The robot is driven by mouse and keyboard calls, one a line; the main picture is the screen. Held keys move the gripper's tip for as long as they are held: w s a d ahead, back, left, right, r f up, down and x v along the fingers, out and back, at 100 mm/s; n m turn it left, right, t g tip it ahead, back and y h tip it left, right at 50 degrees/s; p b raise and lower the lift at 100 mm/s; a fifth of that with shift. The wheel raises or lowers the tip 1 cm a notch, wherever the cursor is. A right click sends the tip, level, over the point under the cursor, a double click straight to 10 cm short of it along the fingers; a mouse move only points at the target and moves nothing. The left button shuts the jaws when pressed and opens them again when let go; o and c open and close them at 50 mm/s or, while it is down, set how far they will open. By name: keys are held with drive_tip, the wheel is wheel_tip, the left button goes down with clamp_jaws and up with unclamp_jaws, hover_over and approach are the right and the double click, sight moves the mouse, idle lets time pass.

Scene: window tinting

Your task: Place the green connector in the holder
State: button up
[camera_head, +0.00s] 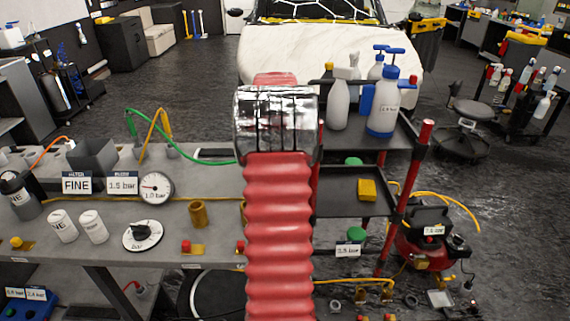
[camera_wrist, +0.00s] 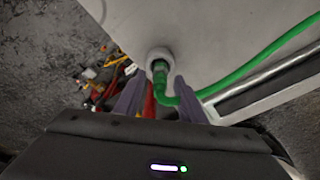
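The green connector (camera_wrist: 160,67) shows in the wrist view with its end at a pale round holder (camera_wrist: 158,55) by the edge of the grey bench. It looks seated in the holder's opening, but I cannot tell how deep. Its green hose (camera_wrist: 245,68) bends off to the upper right. My gripper (camera_wrist: 160,78) has its two fingers apart, one on each side of the connector, with visible gaps and no clear contact. In the head view the green hose (camera_head: 193,155) runs over the bench and passes behind my red arm, which hides the connector and my gripper.
The grey bench (camera_head: 110,215) carries a gauge (camera_head: 155,188), a dial (camera_head: 143,235), signs and an orange hose (camera_head: 152,130). A red-post cart (camera_head: 345,205) with spray bottles stands to the right. A red compressor (camera_head: 430,240) sits beyond it. Cluttered small parts lie below the bench edge.

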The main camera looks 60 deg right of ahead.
wheel_tip(320, 180, up, 12)
drive_tip(key=a, duration=0.1)
drive_tip(key=shift+w+a, duration=0.3)
drive_tip(key=shift+a, duration=0.05)
idle(0.9)
